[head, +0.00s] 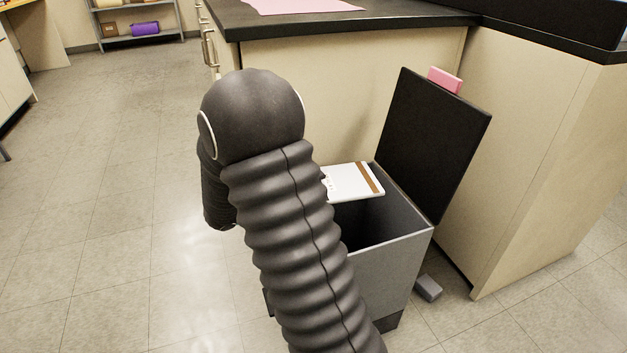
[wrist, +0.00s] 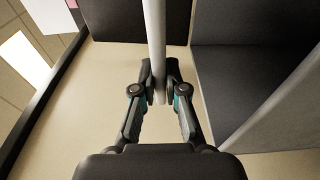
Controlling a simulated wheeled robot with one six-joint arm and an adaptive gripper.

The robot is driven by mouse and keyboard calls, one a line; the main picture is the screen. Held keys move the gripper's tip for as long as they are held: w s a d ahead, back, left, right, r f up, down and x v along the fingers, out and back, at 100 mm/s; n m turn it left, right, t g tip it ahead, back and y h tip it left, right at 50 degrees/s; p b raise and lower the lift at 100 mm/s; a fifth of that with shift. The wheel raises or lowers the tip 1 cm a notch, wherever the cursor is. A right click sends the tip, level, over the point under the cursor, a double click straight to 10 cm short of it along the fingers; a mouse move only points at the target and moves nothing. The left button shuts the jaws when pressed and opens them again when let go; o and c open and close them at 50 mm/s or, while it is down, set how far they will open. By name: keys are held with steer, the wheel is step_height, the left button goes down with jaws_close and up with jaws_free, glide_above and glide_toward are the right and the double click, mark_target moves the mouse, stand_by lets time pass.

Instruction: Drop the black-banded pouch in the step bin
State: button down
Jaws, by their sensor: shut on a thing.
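A flat white pouch (head: 350,182) with a brown band near its right end shows past my arm in the head view, over the back left of the step bin's opening. No black band shows on it. The step bin (head: 385,275) is grey with a dark inside, and its black lid (head: 432,140) stands open. In the wrist view my gripper (wrist: 158,88) is shut on the pouch, which shows edge-on as a thin pale strip (wrist: 155,35). My arm hides the gripper and part of the bin in the head view.
A cream cabinet with a black counter (head: 350,22) stands behind the bin, and another cabinet side (head: 520,150) is to its right. A pink block (head: 445,80) shows at the lid's top edge. A grey pedal (head: 428,288) is by the bin. The floor at left is clear.

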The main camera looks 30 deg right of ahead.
steer(key=c, duration=1.1)
jaws_free()
steer(key=shift+c, duration=0.2)
steer(key=shift+a, duration=0.1)
steer(key=w+a, duration=0.1)
steer(key=a, duration=1)
steer(key=shift+a, duration=0.4)
